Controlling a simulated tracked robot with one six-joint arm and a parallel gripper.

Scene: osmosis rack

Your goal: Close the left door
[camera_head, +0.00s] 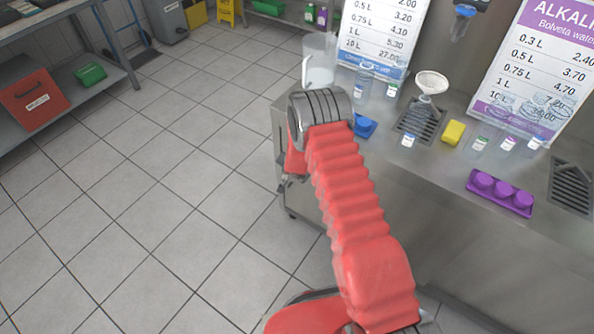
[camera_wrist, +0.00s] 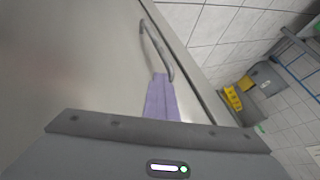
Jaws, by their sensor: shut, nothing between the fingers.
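A brushed steel door panel (camera_wrist: 70,60) fills the left of the wrist view, with a curved bar handle (camera_wrist: 154,45) near its right edge. I cannot tell whether the panel is closed or ajar. My gripper (camera_wrist: 160,76) shows as two purple fingers pressed together, with nothing between them. Its tips are close to the lower end of the handle; whether they touch it is unclear. In the head view my red arm reaches down at the left end of the steel counter (camera_head: 430,205) and hides my gripper and most of the door area.
The counter top holds a purple tray (camera_head: 500,193), a yellow sponge (camera_head: 453,132), a funnel (camera_head: 431,84) and several small bottles. A shelf unit with a red box (camera_head: 33,98) stands at the far left. The tiled floor (camera_head: 150,200) between is clear.

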